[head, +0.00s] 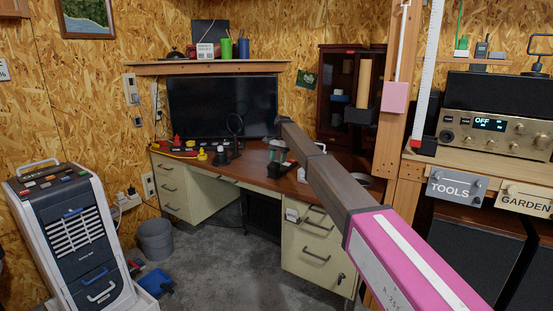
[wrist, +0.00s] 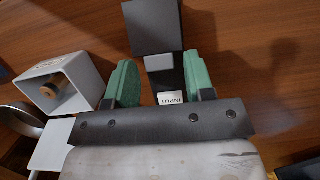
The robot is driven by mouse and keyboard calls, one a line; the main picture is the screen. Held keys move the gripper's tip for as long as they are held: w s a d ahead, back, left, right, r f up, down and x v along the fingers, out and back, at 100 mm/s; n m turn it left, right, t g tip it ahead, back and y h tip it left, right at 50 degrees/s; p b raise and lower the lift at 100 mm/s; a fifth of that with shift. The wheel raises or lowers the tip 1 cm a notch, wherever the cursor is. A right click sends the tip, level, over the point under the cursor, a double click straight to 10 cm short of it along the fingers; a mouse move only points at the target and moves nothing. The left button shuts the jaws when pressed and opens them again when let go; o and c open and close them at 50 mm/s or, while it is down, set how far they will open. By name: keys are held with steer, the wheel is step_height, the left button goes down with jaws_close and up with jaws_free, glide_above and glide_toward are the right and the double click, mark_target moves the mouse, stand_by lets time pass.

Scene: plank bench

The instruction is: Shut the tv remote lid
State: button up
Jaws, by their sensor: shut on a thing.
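My gripper (wrist: 157,64) has two green fingers pointing down at the brown desk top. Between the fingers is a narrow black and grey thing with a white label reading "INPUT", which looks like the tv remote (wrist: 160,80). The gripper is shut on it. A flat dark grey square piece (wrist: 154,28) sits just beyond the fingertips, in line with the remote. It may be the lid; I cannot tell its angle. In the head view my gripper (head: 279,153) is low over the desk, and the remote cannot be made out there.
A white open box with a brown spool (wrist: 65,85) lies left of the gripper. In the head view the desk (head: 262,158) carries a dark monitor (head: 222,104), with red and yellow items (head: 178,148) at its left. Desk top right of the remote is clear.

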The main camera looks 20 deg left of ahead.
steer(key=shift+w+f+g, duration=0.35)
steer(key=shift+f+g, duration=0.1)
steer(key=shift+g, duration=0.35)
steer(key=shift+w+f+g, duration=0.35)
steer(key=shift+f+g, duration=0.1)
steer(key=shift+g, duration=0.35)
steer(key=shift+d, duration=0.1)
steer(key=o, duration=0.6)
steer(key=shift+c, duration=0.2)
